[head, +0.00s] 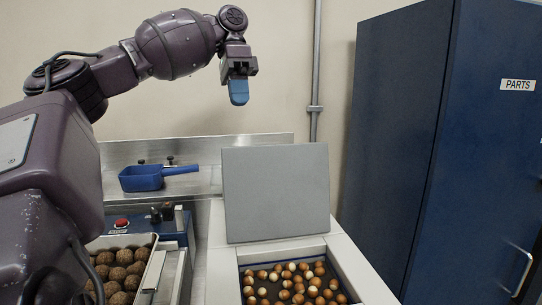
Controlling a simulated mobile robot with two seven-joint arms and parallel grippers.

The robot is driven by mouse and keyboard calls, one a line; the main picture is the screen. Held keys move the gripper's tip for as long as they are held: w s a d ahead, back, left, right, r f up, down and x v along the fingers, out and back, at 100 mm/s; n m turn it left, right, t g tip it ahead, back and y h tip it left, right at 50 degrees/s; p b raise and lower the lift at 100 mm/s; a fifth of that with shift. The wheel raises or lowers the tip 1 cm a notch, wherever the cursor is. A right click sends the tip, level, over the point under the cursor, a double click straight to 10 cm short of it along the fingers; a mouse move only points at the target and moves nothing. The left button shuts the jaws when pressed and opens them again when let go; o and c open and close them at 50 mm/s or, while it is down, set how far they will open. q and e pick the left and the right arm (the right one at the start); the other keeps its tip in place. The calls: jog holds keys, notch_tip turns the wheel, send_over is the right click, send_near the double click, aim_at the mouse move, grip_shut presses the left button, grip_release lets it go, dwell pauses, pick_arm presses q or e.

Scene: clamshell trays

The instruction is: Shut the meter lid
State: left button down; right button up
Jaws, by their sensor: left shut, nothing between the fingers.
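A grey flat lid (277,193) stands raised at the back of a white box (350,275), tilted slightly back. The box's opening below it holds several small brown and white round items (290,283). My left gripper (239,100), with blue fingertips, is shut and empty. It hangs in the air above the lid's top edge, pointing down, and appears apart from it. My right gripper is not in view.
A tall blue cabinet (405,130) marked PARTS stands at the right. A blue scoop (142,179) lies on the steel ledge at the back. A tray of brown balls (152,270) and a blue control box (178,228) with a red button are at lower left.

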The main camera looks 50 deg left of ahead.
pick_arm(q)
jog(key=s+d+f+p, duration=0.2)
jog(key=d+f+p, duration=0.1)
jog(key=d+f, duration=0.4)
jog(key=shift+p+x, duration=0.3)
jog(key=shift+x, duration=0.7)
jog(key=shift+w+a, duration=0.1)
